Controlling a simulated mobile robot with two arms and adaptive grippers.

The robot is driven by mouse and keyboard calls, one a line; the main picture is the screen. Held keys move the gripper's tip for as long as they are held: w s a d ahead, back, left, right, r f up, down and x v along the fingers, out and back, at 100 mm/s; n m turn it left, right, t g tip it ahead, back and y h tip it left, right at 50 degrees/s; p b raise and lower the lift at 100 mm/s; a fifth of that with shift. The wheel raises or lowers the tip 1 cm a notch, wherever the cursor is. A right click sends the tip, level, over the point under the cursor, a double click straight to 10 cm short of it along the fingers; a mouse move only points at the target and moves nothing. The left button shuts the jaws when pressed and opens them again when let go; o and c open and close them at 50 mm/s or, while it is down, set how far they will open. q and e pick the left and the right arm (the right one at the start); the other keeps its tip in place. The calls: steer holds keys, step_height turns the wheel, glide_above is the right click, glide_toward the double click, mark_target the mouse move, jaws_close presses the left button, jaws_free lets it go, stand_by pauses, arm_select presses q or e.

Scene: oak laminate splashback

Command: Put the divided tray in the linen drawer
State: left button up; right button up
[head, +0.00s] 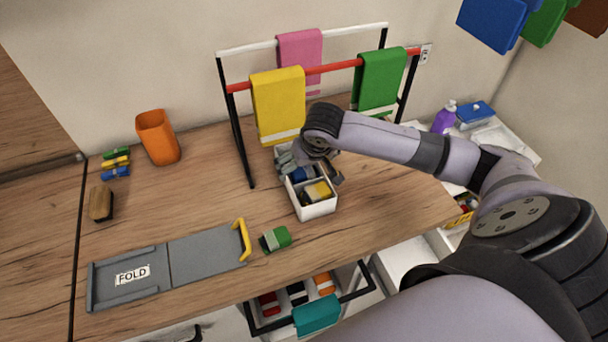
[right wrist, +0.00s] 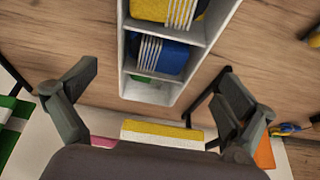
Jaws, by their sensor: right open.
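The white divided tray (head: 318,211) stands on the wooden counter in front of the towel rack. It holds a folded yellow cloth (head: 317,190) and a folded blue cloth (head: 299,174). Below the counter, an open pulled-out drawer (head: 340,278) holds red, black and orange rolled items. Its label is not visible. My left gripper is not in view.
The rack (head: 237,130) with yellow, pink and green towels stands close behind the tray. A green cloth (head: 275,238) and a grey folding board (head: 205,257) lie in front. A teal cloth (head: 316,315) hangs at the drawer front. An orange cup (head: 158,138) stands left.

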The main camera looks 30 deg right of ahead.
mark_target(305, 171)
steer(key=shift+x, duration=1.05)
steer(key=shift+p+x, duration=0.95)
steer(key=shift+x, duration=1.4)
steer(key=shift+s+f, duration=0.1)
steer(key=shift+f, duration=0.05)
steer(key=c, duration=0.6)
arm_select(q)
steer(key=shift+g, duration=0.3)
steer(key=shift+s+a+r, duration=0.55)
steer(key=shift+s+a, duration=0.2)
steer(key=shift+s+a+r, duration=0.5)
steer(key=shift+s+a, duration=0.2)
arm_select(e)
steer(key=c, duration=0.6)
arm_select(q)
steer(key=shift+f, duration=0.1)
arm_select(e)
steer(key=shift+r, duration=0.25)
